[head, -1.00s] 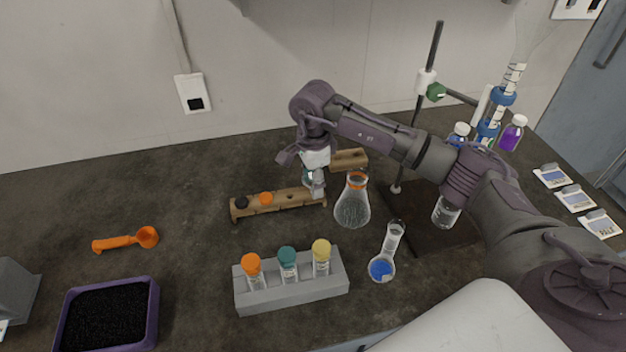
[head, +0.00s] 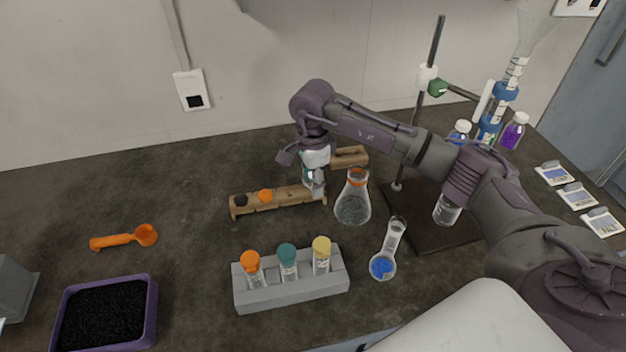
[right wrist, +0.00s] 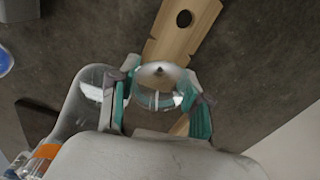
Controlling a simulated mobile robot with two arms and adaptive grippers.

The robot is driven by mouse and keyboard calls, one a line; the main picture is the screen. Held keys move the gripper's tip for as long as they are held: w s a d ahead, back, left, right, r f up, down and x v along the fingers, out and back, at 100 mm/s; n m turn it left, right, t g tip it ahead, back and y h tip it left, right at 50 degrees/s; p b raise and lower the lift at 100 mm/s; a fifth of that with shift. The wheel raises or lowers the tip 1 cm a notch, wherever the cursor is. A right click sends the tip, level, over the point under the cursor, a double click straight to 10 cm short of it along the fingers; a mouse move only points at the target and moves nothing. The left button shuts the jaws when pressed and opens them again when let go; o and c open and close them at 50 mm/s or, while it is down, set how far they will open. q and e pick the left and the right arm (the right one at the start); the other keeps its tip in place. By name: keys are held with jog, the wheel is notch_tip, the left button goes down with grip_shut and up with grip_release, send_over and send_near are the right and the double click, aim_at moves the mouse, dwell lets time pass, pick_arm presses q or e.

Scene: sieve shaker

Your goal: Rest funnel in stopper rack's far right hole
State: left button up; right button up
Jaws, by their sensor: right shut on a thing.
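The wooden stopper rack (head: 288,199) stands at the middle of the bench, with a black stopper (head: 240,200) and an orange stopper (head: 265,196) at its left. My right gripper (head: 315,188) is at the rack's right end, pointing down. In the right wrist view its teal fingers are shut on the clear glass funnel (right wrist: 157,88), over the wooden rack (right wrist: 186,38). One empty hole shows beyond the funnel there. The funnel's stem is hidden, so I cannot tell whether it is in the far right hole. My left gripper is out of view.
A conical flask (head: 352,207) with an orange collar stands close to the right of the rack. A small wooden block (head: 350,156) lies behind. A grey tube rack (head: 295,296) and a flask with blue contents (head: 383,265) are in front.

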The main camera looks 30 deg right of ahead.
jog(key=shift+f+b, duration=0.25)
jog(key=shift+b, duration=0.45)
dwell(1.8)
jog(key=o, duration=1.2)
jog(key=shift+r, duration=0.1)
jog(key=shift+r+p, duration=1.8)
jog(key=shift+r, duration=1.1)
